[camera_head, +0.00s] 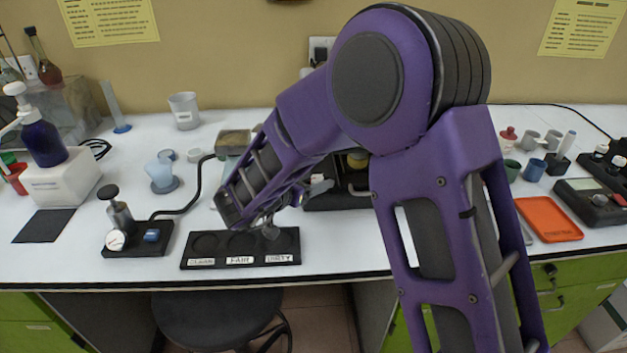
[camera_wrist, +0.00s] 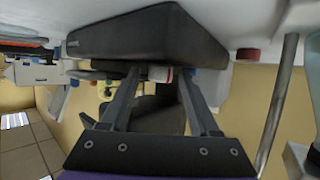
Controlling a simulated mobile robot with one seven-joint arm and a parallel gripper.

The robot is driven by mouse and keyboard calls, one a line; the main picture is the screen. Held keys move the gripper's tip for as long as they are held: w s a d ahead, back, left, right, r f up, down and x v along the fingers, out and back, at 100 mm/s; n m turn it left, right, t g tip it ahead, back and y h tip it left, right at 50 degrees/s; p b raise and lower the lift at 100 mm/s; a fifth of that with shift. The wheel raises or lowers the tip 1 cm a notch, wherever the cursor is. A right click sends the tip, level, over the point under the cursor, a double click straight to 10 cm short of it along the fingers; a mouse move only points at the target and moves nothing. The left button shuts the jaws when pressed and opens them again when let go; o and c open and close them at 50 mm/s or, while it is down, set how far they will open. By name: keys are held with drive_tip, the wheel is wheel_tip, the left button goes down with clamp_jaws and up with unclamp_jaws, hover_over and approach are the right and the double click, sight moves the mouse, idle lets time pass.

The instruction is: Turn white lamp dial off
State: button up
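The wrist view is upside down. My gripper (camera_wrist: 158,76) has its two dark fingers apart, pointing at a black block-shaped base (camera_wrist: 145,36). A small white and red cylinder (camera_wrist: 160,74) shows between the fingertips; contact cannot be told, nor whether it is the lamp dial. In the head view my gripper (camera_head: 268,222) hangs low over the table by a black labelled tray (camera_head: 240,262), largely hidden by my purple arm. A black device (camera_head: 340,198) is partly hidden behind the arm. At the left, a black-based instrument (camera_head: 135,253) carries a round white-faced part (camera_head: 116,240).
A blue pump bottle (camera_head: 45,140) on a white box stands at the left. An orange tray (camera_head: 548,219) and cups are at the right. A stool (camera_head: 217,310) is below the table edge.

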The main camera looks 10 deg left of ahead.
clamp_jaws()
drive_tip(key=shift+s+d+n+t+y, duration=0.15)
drive_tip(key=shift+n+t+y, duration=0.25)
drive_tip(key=shift+n+y, duration=1)
drive_tip(key=n+y, duration=0.1)
drive_tip(key=n+y+b, duration=0.1)
drive_tip(key=y, duration=0.1)
drive_tip(key=shift+d+f, duration=0.15)
drive_tip(key=shift+d, duration=0.1)
drive_tip(key=shift+n+y+b, duration=0.45)
drive_tip(key=shift+n+y, duration=0.15)
drive_tip(key=shift+o, duration=0.9)
unclamp_jaws()
